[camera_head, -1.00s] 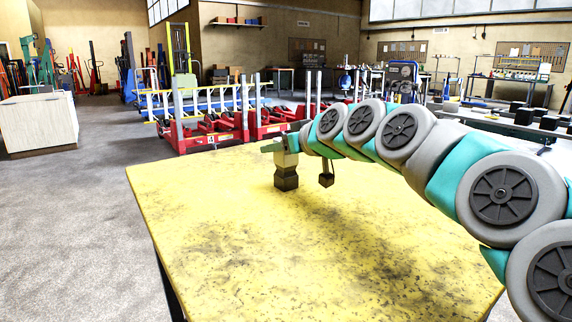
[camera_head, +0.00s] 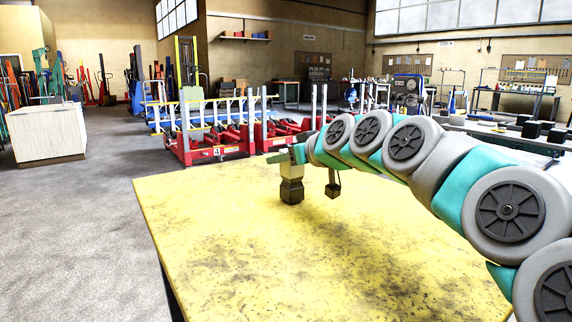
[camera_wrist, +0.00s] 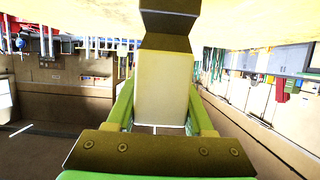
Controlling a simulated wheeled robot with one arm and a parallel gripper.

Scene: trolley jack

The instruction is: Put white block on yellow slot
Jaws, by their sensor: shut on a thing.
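My gripper (camera_head: 290,160) is at the far part of the yellow tabletop (camera_head: 240,235). It is shut on a pale cream-white block (camera_head: 291,171), held upright. In the wrist view the pale block (camera_wrist: 164,85) sits between my green fingers. A dark, flared piece (camera_head: 291,191) is directly below the block, and it shows at the top of the wrist view (camera_wrist: 168,22). I cannot tell whether it is part of the block. Its bottom is at or just above the tabletop. I can make out no separate yellow slot.
The tabletop is clear in front of and left of my gripper. Red trolley jacks (camera_head: 215,145) stand beyond its far edge. A white cabinet (camera_head: 46,133) stands on the floor at the left. A bench with dark blocks (camera_head: 530,130) is at the right.

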